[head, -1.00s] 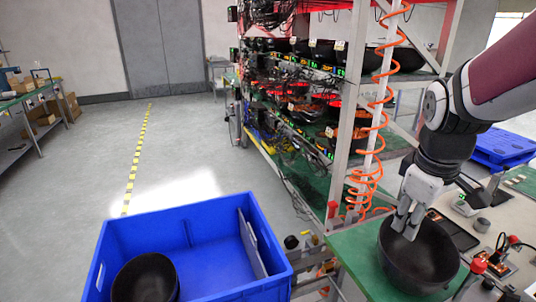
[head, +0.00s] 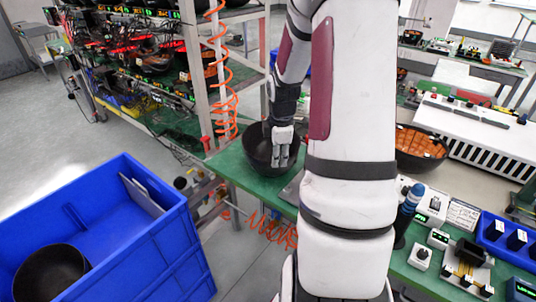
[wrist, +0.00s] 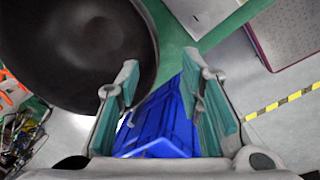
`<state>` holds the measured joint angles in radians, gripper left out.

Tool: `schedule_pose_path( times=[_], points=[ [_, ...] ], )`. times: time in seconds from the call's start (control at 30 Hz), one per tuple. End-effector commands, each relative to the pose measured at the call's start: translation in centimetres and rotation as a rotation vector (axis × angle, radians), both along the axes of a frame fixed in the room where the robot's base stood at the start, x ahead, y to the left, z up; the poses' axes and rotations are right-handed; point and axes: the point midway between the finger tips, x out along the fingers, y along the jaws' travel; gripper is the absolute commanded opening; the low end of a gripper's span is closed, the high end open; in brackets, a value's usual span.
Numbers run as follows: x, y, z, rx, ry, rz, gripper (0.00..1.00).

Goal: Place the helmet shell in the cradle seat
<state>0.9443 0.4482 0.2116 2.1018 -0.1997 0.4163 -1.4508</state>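A black bowl-shaped shell (head: 262,160), which I take as the helmet shell, stands on the near corner of the green bench. It fills the upper left of the wrist view (wrist: 75,45). My gripper (head: 281,160) points down at the shell in the head view. In the wrist view my gripper (wrist: 160,65) has its two teal-padded fingers wide apart, with nothing held between them. The left finger overlaps the shell's edge; I cannot tell whether it touches. A second black shell (head: 50,275) lies in the blue crate. I cannot make out the cradle seat for certain.
The blue crate (head: 160,240) stands at the lower left. A rack (head: 205,75) with wires and an orange coiled hose is behind the green bench (head: 235,165). An orange-lined bowl (head: 418,145) and small devices (head: 432,205) are at the right. My arm blocks the middle.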

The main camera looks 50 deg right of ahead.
Motion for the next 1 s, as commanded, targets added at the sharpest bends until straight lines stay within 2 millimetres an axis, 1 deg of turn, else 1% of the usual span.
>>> schedule_pose_path(
  times=[0.03, 0.1, 0.37, 0.5, 0.63, 0.77, 0.97, 1.0],
  points=[
    [0.2, -0.1, -0.9, 0.001, 0.002, 0.000, 0.34],
    [0.3, -0.2, -1.7, 0.001, 0.001, -0.001, 0.34],
    [0.7, -0.4, -3.4, 0.001, 0.002, 0.000, 0.34],
    [1.4, -0.8, -5.3, 0.001, 0.002, 0.001, 0.34],
    [1.6, -1.0, -6.9, 0.001, 0.001, -0.001, 0.34],
    [1.8, -1.1, -7.4, -0.001, -0.001, -0.001, 0.34],
    [1.8, -1.1, -7.4, -0.001, -0.001, -0.001, 0.34],
    [1.8, -1.1, -7.4, -0.001, -0.001, -0.001, 0.25]
  ],
)
